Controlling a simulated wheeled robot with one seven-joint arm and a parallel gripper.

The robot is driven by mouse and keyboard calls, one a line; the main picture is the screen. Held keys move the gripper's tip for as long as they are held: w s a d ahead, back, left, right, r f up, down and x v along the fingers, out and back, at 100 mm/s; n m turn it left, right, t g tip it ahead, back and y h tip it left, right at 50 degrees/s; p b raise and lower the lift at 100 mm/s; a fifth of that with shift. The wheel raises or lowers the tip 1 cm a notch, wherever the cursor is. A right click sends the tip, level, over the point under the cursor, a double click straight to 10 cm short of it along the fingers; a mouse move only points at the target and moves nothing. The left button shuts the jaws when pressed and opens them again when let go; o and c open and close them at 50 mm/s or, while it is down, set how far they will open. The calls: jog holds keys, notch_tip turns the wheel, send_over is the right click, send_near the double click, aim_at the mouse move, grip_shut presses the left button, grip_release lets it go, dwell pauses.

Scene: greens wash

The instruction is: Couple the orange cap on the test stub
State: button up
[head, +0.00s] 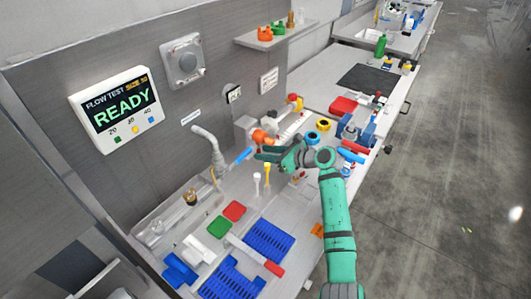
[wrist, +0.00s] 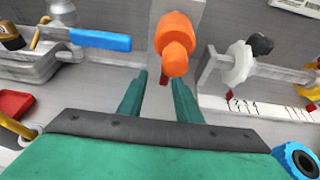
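The orange cap (head: 262,137) is at the front of a pale grey block (head: 243,128) near the wall. In the wrist view the orange cap (wrist: 175,45) shows as a wide rear part and a narrower near part, in front of the block (wrist: 195,12). The test stub is not visible apart from it, so I cannot tell how the cap sits on it. My gripper (head: 261,151) is just below and right of the cap in the head view. In the wrist view my gripper (wrist: 160,88) has its two green fingers apart, with the cap above and beyond them.
A tap with a blue handle (wrist: 100,40) is left of the cap. A clear tube fixture with a white collar (wrist: 238,65) is right of it. The display (head: 120,108) reads READY.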

jog(key=shift+w+a+f, duration=0.2)
jog(key=shift+w+a, duration=0.05)
jog(key=shift+w, duration=0.1)
jog(key=shift+w+f, duration=0.2)
jog(key=shift+w, duration=0.05)
jog(key=shift+d, duration=0.1)
grip_shut()
jog(key=shift+r, duration=0.1)
dwell(0.7)
grip_release()
